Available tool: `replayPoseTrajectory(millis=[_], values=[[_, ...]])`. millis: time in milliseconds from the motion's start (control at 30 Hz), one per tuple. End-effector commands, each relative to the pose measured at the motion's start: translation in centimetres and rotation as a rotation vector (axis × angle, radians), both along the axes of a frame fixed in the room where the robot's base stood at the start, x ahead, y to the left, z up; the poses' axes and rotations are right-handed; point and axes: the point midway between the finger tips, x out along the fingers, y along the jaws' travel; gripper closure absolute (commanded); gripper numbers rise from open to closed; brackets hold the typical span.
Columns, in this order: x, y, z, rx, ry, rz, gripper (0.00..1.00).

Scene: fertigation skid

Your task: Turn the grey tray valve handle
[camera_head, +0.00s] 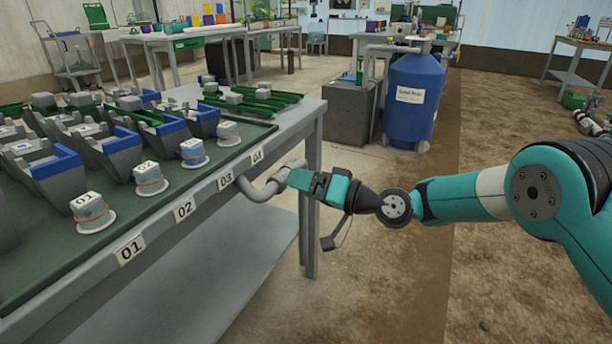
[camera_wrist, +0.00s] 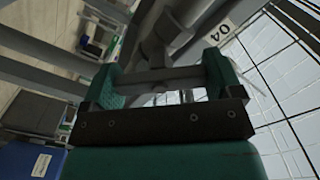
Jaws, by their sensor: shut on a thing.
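The grey tray valve (camera_head: 258,190) is a bent grey pipe fitting at the table's front edge, by labels 03 and 04. My gripper (camera_head: 298,179) reaches it from the right, at the pipe's outer end. In the wrist view, my gripper (camera_wrist: 168,84) has its two teal fingers on either side of a grey bar, the handle (camera_wrist: 170,74), and is shut on it. The valve's grey pipe (camera_wrist: 178,24) shows just beyond the bar. In the head view the gripper hides most of the handle.
The grey table (camera_head: 240,205) carries a dark green tray surface with several grey-and-blue troughs and labelled grey cups (camera_head: 90,212). A blue tank (camera_head: 412,100) and a dark grey cabinet (camera_head: 350,112) stand behind my arm. Open floor lies right of the table.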

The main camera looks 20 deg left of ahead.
Motion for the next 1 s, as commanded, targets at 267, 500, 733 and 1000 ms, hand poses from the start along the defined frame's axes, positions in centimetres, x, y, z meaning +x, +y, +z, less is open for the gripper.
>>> replayPoseTrajectory(millis=[267, 500, 733, 1000], values=[[0.05, -0.04, 0.23, 0.019, 0.263, -0.001, 0.39], [0.03, -0.04, 0.15, 0.036, 0.477, -0.001, 0.39], [0.03, -0.04, 0.06, 0.048, 0.636, -0.001, 0.39], [0.04, -0.04, 0.0, 0.058, 0.744, -0.001, 0.39]])
